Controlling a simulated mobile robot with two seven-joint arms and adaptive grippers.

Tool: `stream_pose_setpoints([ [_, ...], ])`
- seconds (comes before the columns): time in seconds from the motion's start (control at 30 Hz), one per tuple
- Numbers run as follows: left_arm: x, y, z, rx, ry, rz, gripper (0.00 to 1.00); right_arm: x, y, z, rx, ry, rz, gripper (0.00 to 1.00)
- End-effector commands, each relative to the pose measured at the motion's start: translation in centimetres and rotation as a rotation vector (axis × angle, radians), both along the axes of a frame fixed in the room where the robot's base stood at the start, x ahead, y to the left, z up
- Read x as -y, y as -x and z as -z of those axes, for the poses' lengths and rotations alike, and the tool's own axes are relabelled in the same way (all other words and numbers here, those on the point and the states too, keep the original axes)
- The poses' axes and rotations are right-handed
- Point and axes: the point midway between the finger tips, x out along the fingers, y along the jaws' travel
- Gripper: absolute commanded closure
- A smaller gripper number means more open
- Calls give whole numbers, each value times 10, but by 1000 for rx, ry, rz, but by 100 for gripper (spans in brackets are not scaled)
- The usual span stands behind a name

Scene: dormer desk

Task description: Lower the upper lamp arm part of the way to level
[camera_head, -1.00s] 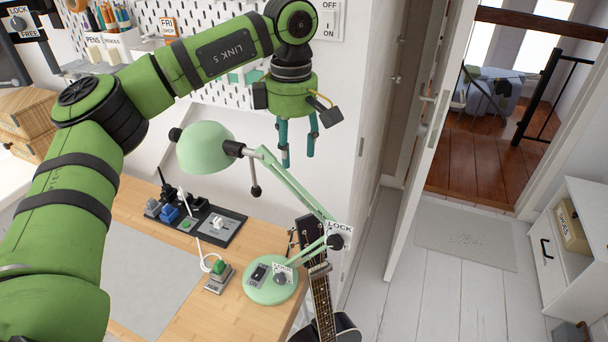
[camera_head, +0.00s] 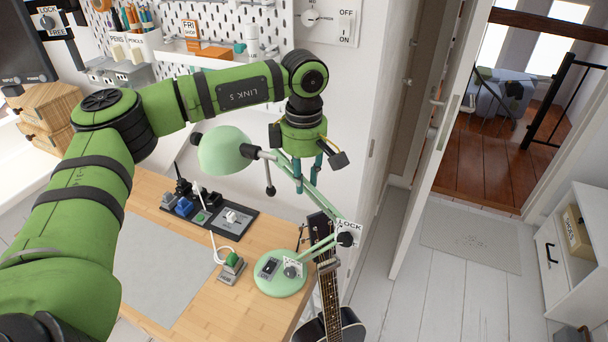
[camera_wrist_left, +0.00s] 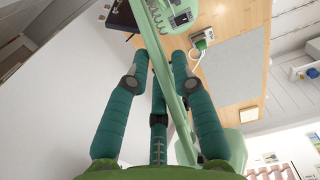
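The pale green desk lamp stands on its round base (camera_head: 280,285) at the desk's right end. Its upper arm (camera_head: 328,209) slopes up and left from the joint with the LOCK plate and dark knob (camera_head: 345,239) to the lampshade (camera_head: 224,150). My left gripper (camera_head: 306,186) points down at the upper arm, fingers apart. In the left wrist view the upper arm (camera_wrist_left: 162,62) runs between the spread fingers (camera_wrist_left: 157,72), with space at least on the left. I cannot tell whether any finger touches it. My right gripper is in neither view.
A guitar (camera_head: 330,295) leans at the desk's right end, close to the lamp. A green-button box (camera_head: 232,265) and a dark tray of switches (camera_head: 210,215) are left of the base. The pegboard wall is behind; open floor lies right.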

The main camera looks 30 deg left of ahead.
Motion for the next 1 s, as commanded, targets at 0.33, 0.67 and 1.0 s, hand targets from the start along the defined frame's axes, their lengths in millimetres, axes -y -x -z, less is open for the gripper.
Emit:
stream_pose_setpoints([
  [0.33, -8, 0, 15, 2, 69, -7, 100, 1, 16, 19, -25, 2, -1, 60],
  [0.67, -30, 1, 48, 21, 338, -4, 100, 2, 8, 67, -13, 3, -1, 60],
  [1.0, -33, 1, 48, 26, 385, 0, 100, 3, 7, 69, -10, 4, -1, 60],
])
